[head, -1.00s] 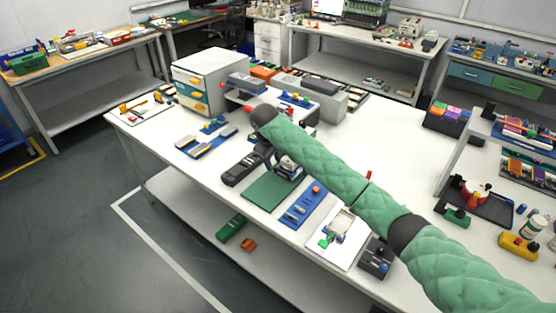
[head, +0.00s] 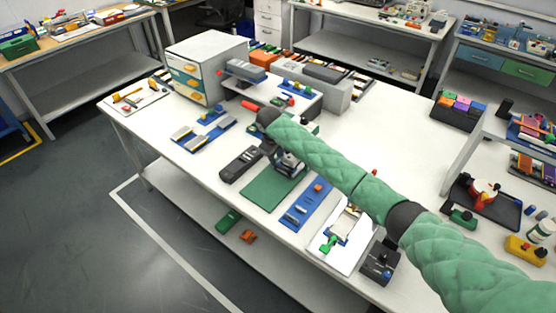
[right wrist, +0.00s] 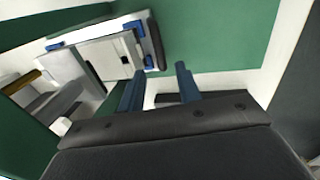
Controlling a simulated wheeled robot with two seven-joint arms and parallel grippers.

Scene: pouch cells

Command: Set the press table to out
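My right arm reaches in from the right over the white bench. Its gripper (head: 284,160) points down near the far edge of the green mat (head: 266,193), beside a small grey device that the arm mostly hides. In the right wrist view the two blue-grey fingers (right wrist: 160,85) stand apart with a gap between them, and nothing shows held. Just beyond the fingers, a pale plate with blue corner pieces (right wrist: 105,62) and a dark bar at its end lies by the green surface. It looks like the press table, but I cannot tell how far out it is. My left gripper is not in view.
A dark handheld-shaped device (head: 240,164) lies left of the mat. A blue tray (head: 305,205) with small parts and a white board (head: 340,240) lie to its right. A drawer cabinet (head: 207,70) stands behind.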

